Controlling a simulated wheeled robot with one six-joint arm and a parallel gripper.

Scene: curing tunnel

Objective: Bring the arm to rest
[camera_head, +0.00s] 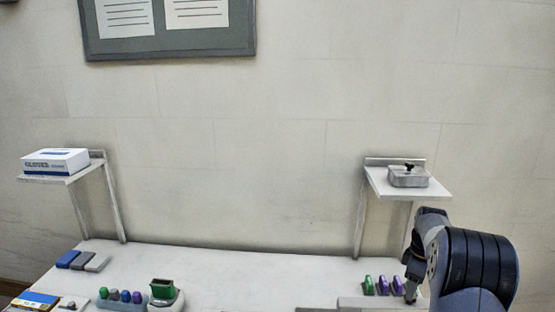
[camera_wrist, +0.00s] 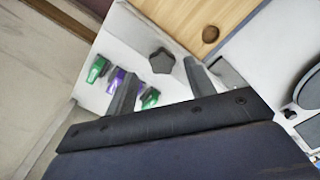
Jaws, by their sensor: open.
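My arm (camera_head: 470,262) stands at the right of the head view, bent down over the right end of the table. My gripper (camera_head: 411,288) hangs beside a small row of green and purple pieces. In the wrist view my gripper (camera_wrist: 161,86) has its two grey fingers spread apart with nothing held between them. A green piece (camera_wrist: 97,69) and a purple piece (camera_wrist: 116,79) show left of the fingers, and another green piece (camera_wrist: 150,97) shows close to the left finger. A dark five-sided thing (camera_wrist: 162,61) lies beyond the fingertips.
The white table (camera_head: 240,262) has a clear middle. Several coloured pieces and a green-topped container (camera_head: 163,292) stand at its front left. A right shelf (camera_head: 430,190) holds a metal box (camera_head: 408,176) above my gripper; a left shelf holds a glove box (camera_head: 56,161).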

